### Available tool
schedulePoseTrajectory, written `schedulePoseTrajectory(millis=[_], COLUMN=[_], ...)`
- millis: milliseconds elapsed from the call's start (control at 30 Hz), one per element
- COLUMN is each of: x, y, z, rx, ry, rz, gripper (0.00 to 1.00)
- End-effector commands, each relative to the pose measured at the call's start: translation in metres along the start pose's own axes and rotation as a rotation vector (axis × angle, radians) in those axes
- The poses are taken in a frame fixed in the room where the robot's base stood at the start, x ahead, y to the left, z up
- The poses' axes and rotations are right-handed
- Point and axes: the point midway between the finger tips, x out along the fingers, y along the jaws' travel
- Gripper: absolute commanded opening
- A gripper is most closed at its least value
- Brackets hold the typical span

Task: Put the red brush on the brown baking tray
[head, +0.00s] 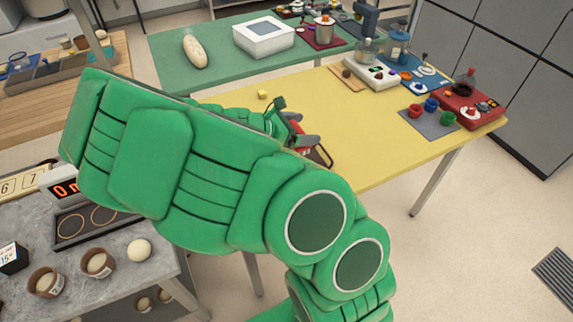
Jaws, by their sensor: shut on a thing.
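My gripper (297,128) is over the yellow table, mostly hidden behind my green arm. It is shut on a red thing (300,149), which I take to be the red brush; only small parts of it show. A dark brown rim or loop (326,158) shows just right of the gripper, near the table's front edge. I cannot tell whether this is the edge of the brown baking tray or part of what I hold. No other brown baking tray can be made out; my arm hides part of the table.
The yellow table (385,140) is clear right of the gripper. A small yellow block (262,94) lies behind. A green table (220,75) stands beyond.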

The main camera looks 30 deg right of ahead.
Motion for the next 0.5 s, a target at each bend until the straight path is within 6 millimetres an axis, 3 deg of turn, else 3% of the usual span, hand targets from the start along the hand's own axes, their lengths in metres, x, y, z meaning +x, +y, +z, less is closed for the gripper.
schedulePoseTrajectory(millis=[500], x=[0.016], y=[0.000], z=[-0.037], rx=[-0.004], ry=[-0.002], rz=[-0.001], gripper=[0.59])
